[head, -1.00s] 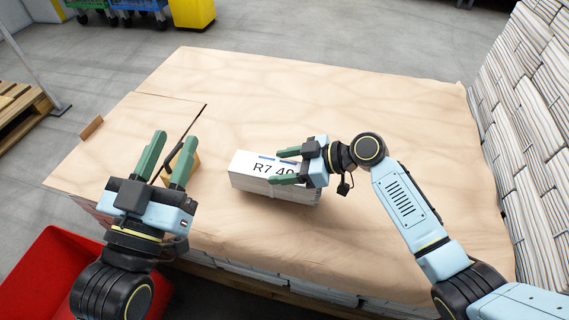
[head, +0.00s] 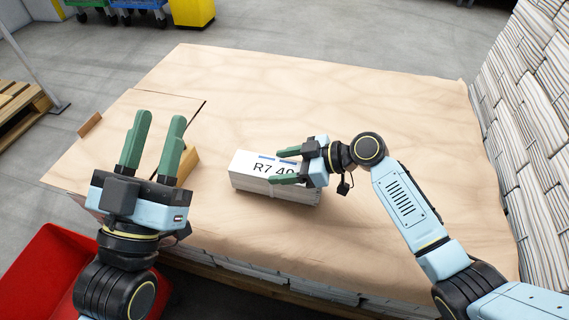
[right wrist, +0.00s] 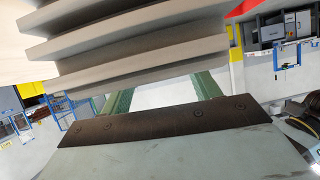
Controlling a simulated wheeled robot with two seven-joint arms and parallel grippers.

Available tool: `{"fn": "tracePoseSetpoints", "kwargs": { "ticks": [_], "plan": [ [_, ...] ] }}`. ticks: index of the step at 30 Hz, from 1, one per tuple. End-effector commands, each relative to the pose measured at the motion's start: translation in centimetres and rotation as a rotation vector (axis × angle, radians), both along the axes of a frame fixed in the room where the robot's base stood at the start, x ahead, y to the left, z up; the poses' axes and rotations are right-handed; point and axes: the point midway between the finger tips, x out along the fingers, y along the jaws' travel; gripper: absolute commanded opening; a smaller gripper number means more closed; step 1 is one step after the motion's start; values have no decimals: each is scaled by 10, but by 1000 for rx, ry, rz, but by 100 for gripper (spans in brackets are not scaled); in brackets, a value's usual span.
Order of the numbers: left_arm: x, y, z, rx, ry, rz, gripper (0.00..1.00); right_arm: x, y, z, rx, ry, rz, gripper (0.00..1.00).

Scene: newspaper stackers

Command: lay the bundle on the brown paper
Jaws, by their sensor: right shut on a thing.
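The bundle (head: 262,182) is a white block of stacked papers with a top sheet marked "R7 40", partly covered by the gripper. It is low over the near middle of the brown paper (head: 340,95); I cannot tell whether its underside touches. My right gripper (head: 277,167) is shut on the bundle from its right side. In the right wrist view, grey layered sheets (right wrist: 130,50) fill the top, with green finger parts below them. My left gripper (head: 158,116) is open and empty, to the left of the bundle, over the paper's left part.
A tan block (head: 187,165) lies beside the left gripper, with a dark slanting line behind it. A red bin (head: 40,275) stands at the lower left. Tall newspaper stacks (head: 530,110) rise at the right. The paper's far and middle area is clear.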

Motion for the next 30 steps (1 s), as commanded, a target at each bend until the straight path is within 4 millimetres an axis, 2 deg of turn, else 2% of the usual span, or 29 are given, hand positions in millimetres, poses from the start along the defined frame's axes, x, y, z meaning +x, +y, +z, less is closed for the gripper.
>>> {"fn": "tracePoseSetpoints", "kwargs": {
  "ticks": [22, 23, 28, 30],
  "plan": [
    [0, 0, -12, 0, 1, 0, 36, 1, 1, -8, 7, -5, -1, 0],
    [0, 0, -11, 0, 1, 0, 36, 1, 1, -8, 7, -5, -1, 64],
    [0, 0, -11, 0, 1, 0, 36, 1, 1, -9, 4, -3, 0, 87],
    [0, 0, -11, 0, 1, 0, 36, 1, 0, -9, 4, -2, -1, 87]
  ]
}}
